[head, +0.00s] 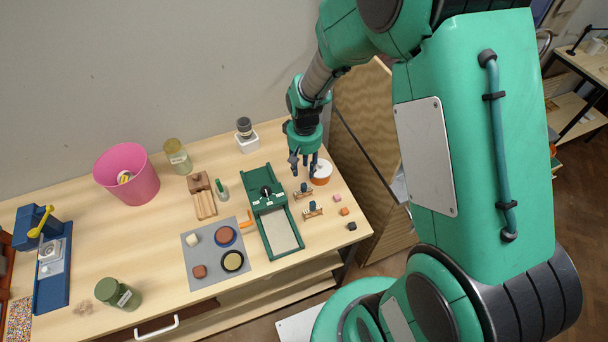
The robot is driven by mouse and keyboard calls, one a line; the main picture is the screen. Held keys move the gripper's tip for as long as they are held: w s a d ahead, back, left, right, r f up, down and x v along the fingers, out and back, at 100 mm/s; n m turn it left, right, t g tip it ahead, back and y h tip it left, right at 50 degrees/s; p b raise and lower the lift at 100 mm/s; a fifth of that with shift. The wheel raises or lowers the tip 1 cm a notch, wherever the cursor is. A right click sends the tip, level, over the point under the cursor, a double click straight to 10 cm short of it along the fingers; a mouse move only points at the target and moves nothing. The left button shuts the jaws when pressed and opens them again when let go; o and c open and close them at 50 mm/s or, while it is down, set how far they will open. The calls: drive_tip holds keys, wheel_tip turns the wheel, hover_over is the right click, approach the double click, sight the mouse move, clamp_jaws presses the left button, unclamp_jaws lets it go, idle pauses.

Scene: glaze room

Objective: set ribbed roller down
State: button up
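My gripper (304,166) is over the right part of the wooden table (150,255), fingers pointing down and spread apart. I see nothing between the fingertips. Just below them is a small wooden piece with a dark blue part (303,190). A similar small piece (313,209) stands a little nearer the front. Either could be the ribbed roller, but they are too small for me to make out ribs. I cannot tell whether the fingers touch the upper piece.
A white and orange tub (321,172) stands close right of the fingers. A green press (270,208) is left of them. Small blocks (345,211) lie front right. A grey mat (205,272) with round pieces and a pink bucket (128,178) are farther left.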

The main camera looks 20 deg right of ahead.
drive_tip(key=shift+r, duration=1.1)
drive_tip(key=s+a+r+t, duration=0.1)
drive_tip(key=s+r, duration=0.2)
drive_tip(key=r, duration=0.7)
drive_tip(key=s+r+t, duration=0.1)
drive_tip(key=s+r, duration=0.3)
drive_tip(key=r, duration=0.5)
drive_tip(key=s+a+r+t, duration=0.1)
drive_tip(key=s+r+t, duration=0.2)
drive_tip(key=s+r, duration=1)
drive_tip(key=s, duration=0.3)
drive_tip(key=shift+a+r, duration=0.15)
drive_tip(key=shift+a, duration=0.2)
wheel_tip(320, 180, down, 10)
drive_tip(key=b, duration=1)
